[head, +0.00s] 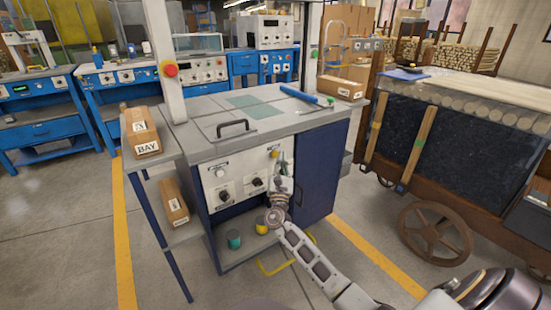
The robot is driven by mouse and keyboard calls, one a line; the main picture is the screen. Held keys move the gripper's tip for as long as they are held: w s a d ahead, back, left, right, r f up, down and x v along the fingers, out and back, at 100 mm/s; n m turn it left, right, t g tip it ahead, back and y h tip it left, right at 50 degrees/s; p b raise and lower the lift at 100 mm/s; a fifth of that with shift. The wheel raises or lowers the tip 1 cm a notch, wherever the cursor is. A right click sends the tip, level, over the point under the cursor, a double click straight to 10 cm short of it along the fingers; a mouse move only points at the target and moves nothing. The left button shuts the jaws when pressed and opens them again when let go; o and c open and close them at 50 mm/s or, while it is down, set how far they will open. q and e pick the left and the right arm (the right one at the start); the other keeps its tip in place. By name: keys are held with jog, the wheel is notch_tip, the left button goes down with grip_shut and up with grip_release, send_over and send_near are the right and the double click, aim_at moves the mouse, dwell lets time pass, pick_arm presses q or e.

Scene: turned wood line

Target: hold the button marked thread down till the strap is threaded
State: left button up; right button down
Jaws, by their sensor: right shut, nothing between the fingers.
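The machine's white control panel (240,180) faces me below the grey worktop. It carries a pale round button (220,172), dark knobs (223,195) and a yellow button (275,154). The labels are too small to read, so I cannot tell which control is marked thread. My right gripper (278,170) is shut and empty, its tips pointing up at the panel's right part, just below the yellow button. I cannot tell whether it touches anything. It hides part of the panel. I cannot make out a strap. My left gripper is out of view.
A red emergency knob (170,69) sits on the machine's left post. A black handle (232,128) and a blue tool (306,96) are on the worktop. Cartons (141,130) stand on the left side shelf. A wheeled wooden cart (470,150) stands at right.

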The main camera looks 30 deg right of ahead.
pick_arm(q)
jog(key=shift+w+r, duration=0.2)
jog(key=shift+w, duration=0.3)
pick_arm(e)
jog(key=shift+w, duration=0.15)
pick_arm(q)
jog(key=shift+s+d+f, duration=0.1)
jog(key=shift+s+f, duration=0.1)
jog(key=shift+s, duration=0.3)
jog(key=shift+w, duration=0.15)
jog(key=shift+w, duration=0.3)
pick_arm(e)
jog(key=shift+w, duration=0.15)
jog(key=shift+w, duration=0.1)
pick_arm(q)
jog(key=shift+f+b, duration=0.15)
jog(key=shift+b, duration=0.15)
pick_arm(e)
jog(key=shift+w+a, duration=0.1)
jog(key=shift+w, duration=0.05)
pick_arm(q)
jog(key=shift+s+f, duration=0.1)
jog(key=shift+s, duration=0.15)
